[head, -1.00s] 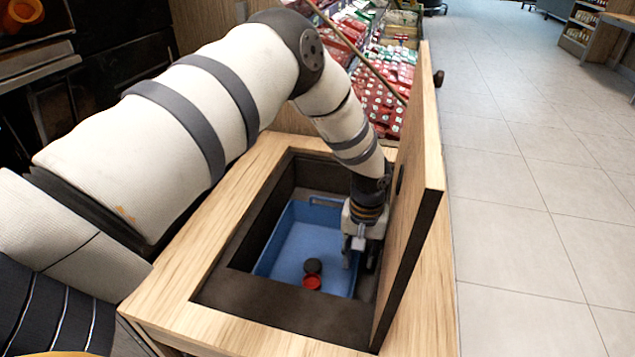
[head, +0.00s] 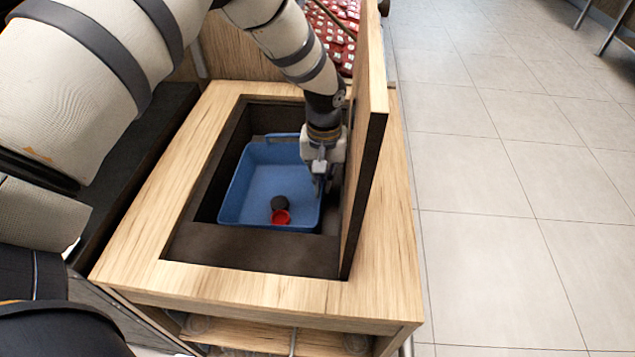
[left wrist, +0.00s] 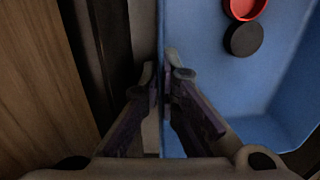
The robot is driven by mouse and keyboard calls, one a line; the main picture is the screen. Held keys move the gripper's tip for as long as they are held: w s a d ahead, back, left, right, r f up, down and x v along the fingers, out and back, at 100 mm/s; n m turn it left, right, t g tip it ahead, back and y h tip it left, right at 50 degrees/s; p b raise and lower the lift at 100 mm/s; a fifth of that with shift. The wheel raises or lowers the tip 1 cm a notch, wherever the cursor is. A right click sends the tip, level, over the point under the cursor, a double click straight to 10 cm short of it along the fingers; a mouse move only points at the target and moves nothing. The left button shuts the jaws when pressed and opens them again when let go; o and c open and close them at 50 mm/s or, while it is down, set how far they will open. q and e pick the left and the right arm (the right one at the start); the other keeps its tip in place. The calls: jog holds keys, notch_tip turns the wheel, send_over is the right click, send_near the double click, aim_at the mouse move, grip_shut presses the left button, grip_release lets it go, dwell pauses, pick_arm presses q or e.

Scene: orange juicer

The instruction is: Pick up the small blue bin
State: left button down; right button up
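The small blue bin (head: 250,175) sits upright inside the dark recess of a wooden cabinet. Whether it touches the recess floor is hidden. It holds a red round piece (head: 281,217) and a dark round piece (head: 279,203). My left gripper (head: 323,186) reaches down at the bin's right wall. In the left wrist view, its fingertips (left wrist: 161,72) are close together on either side of the thin bin wall (left wrist: 160,30) and look shut on it. The bin's blue inside (left wrist: 200,75) is to the right there. My right gripper is not in view.
An open wooden lid (head: 365,130) stands upright close to the right of my left gripper. The wooden cabinet top (head: 385,250) frames the dark recess closely around the bin. Tiled floor (head: 490,230) is clear on the right.

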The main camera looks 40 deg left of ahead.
pick_arm(q)
notch_tip(320, 180, up, 14)
jog(key=r+p, duration=0.1)
jog(key=s+d+p, duration=0.2)
jog(key=s+p, duration=0.1)
jog(key=s, duration=1.5)
jog(key=shift+f, duration=0.25)
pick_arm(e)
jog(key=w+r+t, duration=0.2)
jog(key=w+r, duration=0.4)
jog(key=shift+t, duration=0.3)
